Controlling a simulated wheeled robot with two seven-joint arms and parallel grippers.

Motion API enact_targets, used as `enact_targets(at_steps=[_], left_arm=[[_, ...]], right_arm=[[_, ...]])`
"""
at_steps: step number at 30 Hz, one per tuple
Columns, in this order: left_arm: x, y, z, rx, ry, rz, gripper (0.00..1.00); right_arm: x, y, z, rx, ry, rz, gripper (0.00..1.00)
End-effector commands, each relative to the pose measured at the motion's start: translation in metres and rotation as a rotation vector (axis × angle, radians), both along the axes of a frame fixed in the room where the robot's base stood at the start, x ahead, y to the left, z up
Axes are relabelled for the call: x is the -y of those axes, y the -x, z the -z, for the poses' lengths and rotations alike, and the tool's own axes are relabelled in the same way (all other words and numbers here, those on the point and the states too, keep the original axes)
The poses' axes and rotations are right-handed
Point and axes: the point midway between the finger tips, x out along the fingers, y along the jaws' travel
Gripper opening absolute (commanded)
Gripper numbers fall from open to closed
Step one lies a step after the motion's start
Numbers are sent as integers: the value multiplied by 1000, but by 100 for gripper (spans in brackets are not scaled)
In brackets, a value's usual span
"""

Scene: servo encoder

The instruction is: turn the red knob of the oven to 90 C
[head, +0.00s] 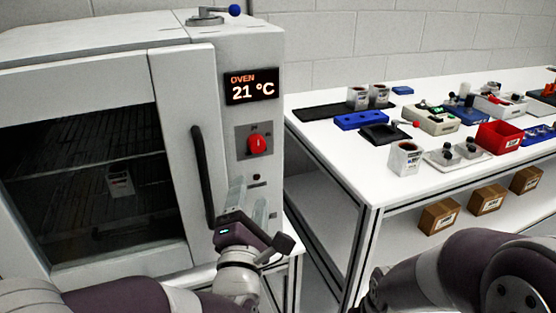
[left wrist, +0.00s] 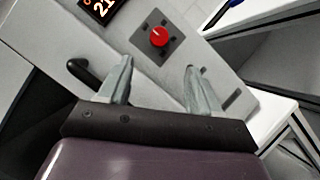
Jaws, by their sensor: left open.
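The oven (head: 180,28) stands at the left with its glass door shut. Its display (head: 251,87) reads OVEN 21 °C. The red knob (head: 257,145) sits on a grey plate below the display, its white mark about vertical. My left gripper (head: 250,195) is open and empty, below the knob and close to the oven's front panel. In the left wrist view the red knob (left wrist: 158,36) lies beyond the fingertips (left wrist: 158,65), apart from them. My right arm shows at the lower right of the head view, but its gripper is out of view.
The black door handle (head: 202,178) runs upright just left of my left gripper. A white table (head: 330,150) at the right holds mugs, trays and a red bin (head: 499,137). Cardboard boxes (head: 438,215) stand on its lower shelf.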

Motion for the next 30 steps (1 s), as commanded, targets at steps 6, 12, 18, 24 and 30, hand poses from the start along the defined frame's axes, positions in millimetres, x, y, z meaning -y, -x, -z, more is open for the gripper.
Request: enact_targets(at_steps=[6, 12, 18, 24, 30], left_arm=[[2, -29, -7, -1, 42, 5, 64], [8, -81, -19, -2, 40, 6, 64], [12, -114, -26, -1, 39, 8, 64], [14, -123, -27, -3, 38, 10, 64], [14, -123, -27, -3, 38, 10, 61]], right_arm=[[0, 0, -3, -1, 0, 0, 52], [0, 0, -7, -1, 0, 0, 52], [0, 0, -10, -1, 0, 0, 52], [0, 0, -10, -1, 0, 0, 52], [0, 0, -10, -1, 0, 0, 52]])
